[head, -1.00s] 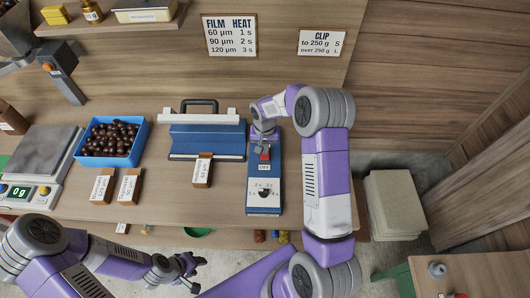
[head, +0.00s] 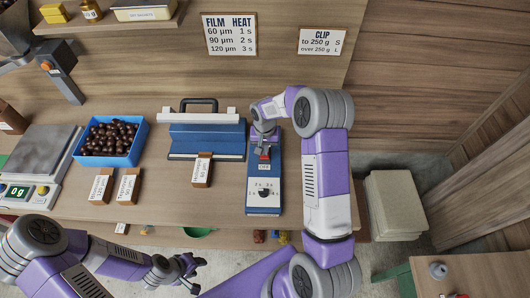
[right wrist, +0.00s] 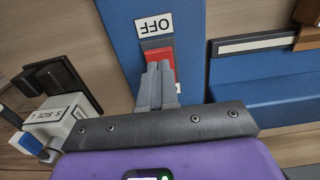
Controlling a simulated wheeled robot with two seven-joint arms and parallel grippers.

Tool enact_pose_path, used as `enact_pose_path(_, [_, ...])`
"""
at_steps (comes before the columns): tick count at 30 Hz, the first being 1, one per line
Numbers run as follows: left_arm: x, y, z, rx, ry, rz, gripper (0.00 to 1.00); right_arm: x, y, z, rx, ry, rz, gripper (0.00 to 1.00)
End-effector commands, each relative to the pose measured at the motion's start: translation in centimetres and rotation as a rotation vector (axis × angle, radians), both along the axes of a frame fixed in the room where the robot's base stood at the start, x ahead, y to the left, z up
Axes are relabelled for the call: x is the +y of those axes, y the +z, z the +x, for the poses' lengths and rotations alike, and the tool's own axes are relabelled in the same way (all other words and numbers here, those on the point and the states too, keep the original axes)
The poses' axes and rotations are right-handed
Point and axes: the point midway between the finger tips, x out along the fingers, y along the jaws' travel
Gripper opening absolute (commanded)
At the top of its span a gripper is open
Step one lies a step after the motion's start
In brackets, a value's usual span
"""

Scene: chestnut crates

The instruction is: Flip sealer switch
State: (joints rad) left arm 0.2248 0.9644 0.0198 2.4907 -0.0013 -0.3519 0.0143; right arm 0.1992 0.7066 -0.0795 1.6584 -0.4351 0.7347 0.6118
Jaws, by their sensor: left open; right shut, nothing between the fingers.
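The blue sealer control box (head: 264,205) lies on the bench with a dial on its white face and a red switch (head: 265,153) near its upper part. In the right wrist view the red switch (right wrist: 159,62) sits beside a white OFF label (right wrist: 153,25). My right gripper (right wrist: 158,72) is shut and empty, its fingertips over the switch and overlapping it in view; whether they touch I cannot tell. It also shows in the head view (head: 264,148). My left gripper (head: 195,275) is open and empty, low in front of the bench edge.
The blue sealer (head: 205,140) with its black handle stands left of the control box. A brown card (head: 202,170) stands before it. A blue crate of chestnuts (head: 139,142) and a scale (head: 38,165) are further left. Wall signs (head: 229,35) hang behind.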

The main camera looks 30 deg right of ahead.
Motion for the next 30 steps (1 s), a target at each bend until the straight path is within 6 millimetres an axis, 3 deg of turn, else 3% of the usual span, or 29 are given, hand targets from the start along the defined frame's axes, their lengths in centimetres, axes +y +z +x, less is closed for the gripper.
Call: enact_pose_path(30, [0.0,-1.3,0.0,0.000,0.000,0.000,0.43,0.0,-1.6,0.0,0.000,0.000,0.000,0.00])
